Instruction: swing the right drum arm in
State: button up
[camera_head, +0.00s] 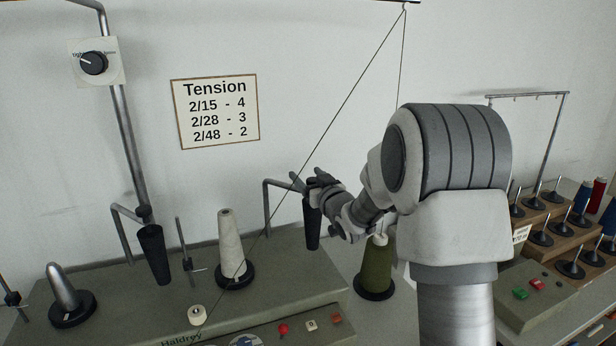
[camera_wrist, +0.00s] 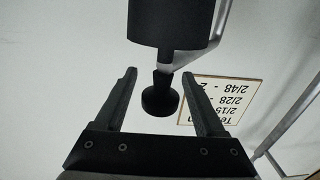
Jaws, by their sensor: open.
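The right drum arm (camera_head: 266,205) is a bent grey rod rising behind the machine, with a black drum (camera_head: 312,228) hanging at its right end. My gripper (camera_head: 303,180) is at the top of that drum, partly hiding it. In the wrist view, which is upside down, the drum (camera_wrist: 172,22) fills the top. Its black knob (camera_wrist: 160,98) sits between my two open fingers (camera_wrist: 159,76), with a gap visible on both sides. The grey rod (camera_wrist: 204,48) of the arm runs beside the right finger. The left drum arm (camera_head: 124,232) carries a similar black drum (camera_head: 155,255).
A white cone (camera_head: 230,243) and a grey post (camera_head: 64,287) stand on the grey machine top (camera_head: 110,300). A green cone (camera_head: 377,268) stands below my arm. A thread slants down past my gripper. A tension sign (camera_head: 215,110) hangs on the wall. Spool racks (camera_head: 545,235) stand right.

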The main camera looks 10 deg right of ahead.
jog(key=shift+c, duration=0.4)
grip_shut()
dwell(0.9)
